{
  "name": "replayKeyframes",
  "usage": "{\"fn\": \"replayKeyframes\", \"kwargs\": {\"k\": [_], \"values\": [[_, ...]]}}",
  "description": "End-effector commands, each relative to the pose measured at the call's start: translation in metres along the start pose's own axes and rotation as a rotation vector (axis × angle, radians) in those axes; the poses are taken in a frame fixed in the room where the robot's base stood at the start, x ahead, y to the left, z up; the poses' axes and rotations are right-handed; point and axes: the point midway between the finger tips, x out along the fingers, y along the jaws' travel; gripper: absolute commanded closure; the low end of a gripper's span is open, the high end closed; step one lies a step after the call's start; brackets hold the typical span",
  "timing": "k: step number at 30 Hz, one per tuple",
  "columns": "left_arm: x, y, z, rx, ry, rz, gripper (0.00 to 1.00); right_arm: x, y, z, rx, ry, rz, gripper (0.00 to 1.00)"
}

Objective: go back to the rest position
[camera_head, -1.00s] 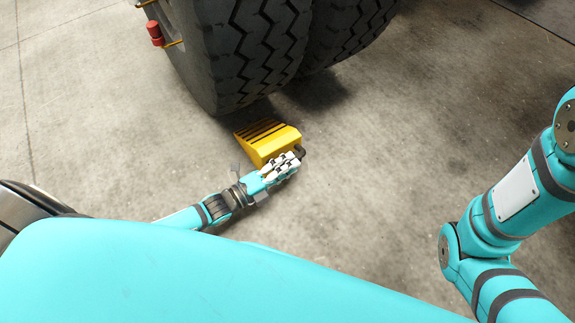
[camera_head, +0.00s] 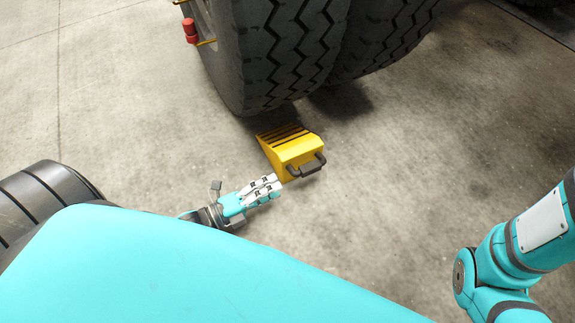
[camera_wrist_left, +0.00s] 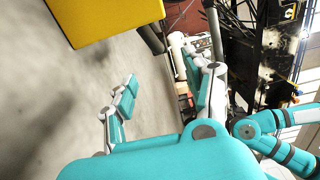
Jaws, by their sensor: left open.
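My left gripper (camera_head: 264,190) is low over the floor in the head view, open and empty. It is apart from the yellow wheel chock, just to its lower left. The yellow wheel chock (camera_head: 290,150) has black stripes and a dark handle (camera_head: 306,166), and sits on the floor in front of the tyres. In the left wrist view my left gripper (camera_wrist_left: 165,90) shows its two fingers spread with nothing between them, and part of the yellow chock (camera_wrist_left: 105,15) shows at the top. My right arm shows at the right of the head view, but its gripper is out of frame.
Two large black tyres (camera_head: 290,50) stand behind the chock. A red cylinder (camera_head: 190,28) hangs by the left tyre's rim. The concrete floor (camera_head: 420,150) is clear to the right and left. The left wrist view shows dark machinery (camera_wrist_left: 250,50) in the background.

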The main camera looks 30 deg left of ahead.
Motion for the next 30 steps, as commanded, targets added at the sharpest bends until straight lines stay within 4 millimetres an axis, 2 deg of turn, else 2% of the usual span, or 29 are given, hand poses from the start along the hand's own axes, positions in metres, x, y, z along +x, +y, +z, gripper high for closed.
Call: {"fn": "replayKeyframes", "kwargs": {"k": [6,23,26,29,30], "values": [[-0.014,0.000,0.000,-0.001,0.000,-0.001,0.48,0.000,0.000,0.000,0.000,0.000,-0.001,0.44],[-0.013,-0.004,-0.001,-0.005,0.000,-0.006,0.48,0.001,0.000,0.001,0.000,-0.002,0.000,0.44],[-0.003,-0.027,-0.007,-0.046,0.003,-0.046,0.48,0.002,0.003,0.009,0.002,-0.021,0.006,0.44],[0.015,-0.077,-0.020,-0.144,0.014,-0.137,0.48,0.004,0.008,0.023,0.007,-0.059,0.020,0.44],[0.024,-0.104,-0.026,-0.195,0.022,-0.186,0.48,0.003,0.010,0.030,0.010,-0.080,0.028,0.44]]}}
